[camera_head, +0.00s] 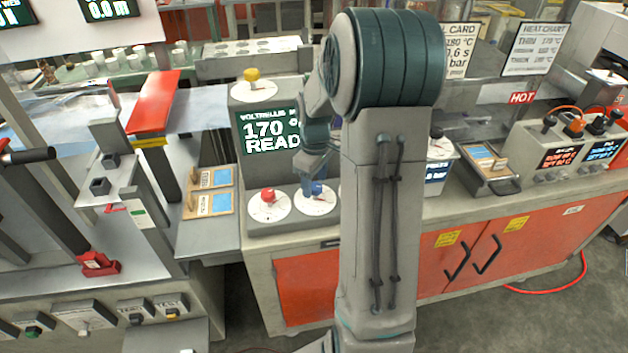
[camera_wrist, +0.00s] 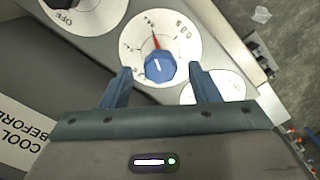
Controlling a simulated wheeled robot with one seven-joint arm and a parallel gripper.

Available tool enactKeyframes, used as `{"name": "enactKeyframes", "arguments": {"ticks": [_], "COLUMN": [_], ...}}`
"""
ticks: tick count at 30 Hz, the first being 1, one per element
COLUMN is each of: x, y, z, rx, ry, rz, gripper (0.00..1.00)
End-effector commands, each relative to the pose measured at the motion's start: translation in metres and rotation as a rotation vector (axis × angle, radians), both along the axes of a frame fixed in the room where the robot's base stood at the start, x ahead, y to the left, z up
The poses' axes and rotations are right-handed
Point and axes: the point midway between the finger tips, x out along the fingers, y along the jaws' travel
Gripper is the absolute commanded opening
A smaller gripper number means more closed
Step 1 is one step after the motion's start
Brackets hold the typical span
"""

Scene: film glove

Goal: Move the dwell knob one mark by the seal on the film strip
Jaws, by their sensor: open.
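A blue knob (camera_head: 317,190) sits on a white dial on the front of the grey control unit, and my gripper (camera_head: 314,178) is right above it. In the wrist view the blue knob (camera_wrist: 159,68) lies between the two open fingers of my gripper (camera_wrist: 160,72), with gaps on both sides. A red pointer on its white dial (camera_wrist: 186,38) points up and slightly left in that view. The lettering naming the knob is not legible. Sample cards with light-blue pieces (camera_head: 222,177) lie left of the unit; no seal on a film strip can be made out.
A red knob (camera_head: 268,196) is left of the blue one, and a yellow knob (camera_head: 251,75) is on top. The screen (camera_head: 268,133) shows 170 and READ, partly covered. A red-handled lever (camera_head: 157,100) stands left. A HOT sign (camera_head: 522,97) is at right.

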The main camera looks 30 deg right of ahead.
Motion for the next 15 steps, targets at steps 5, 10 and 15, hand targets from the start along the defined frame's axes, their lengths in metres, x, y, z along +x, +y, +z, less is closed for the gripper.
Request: {"name": "enactKeyframes", "arguments": {"ticks": [5,10,15], "x": [-0.0002,-0.0002,-0.0002], "y": [0.0000,-0.0001,-0.0001], "z": [-0.0070,-0.0073,-0.0071], "rx": [0.000,-0.001,-0.001], "ry": [0.000,-0.001,-0.001], "rz": [0.000,0.000,0.000], "gripper": [0.55,0.55,0.22]}}
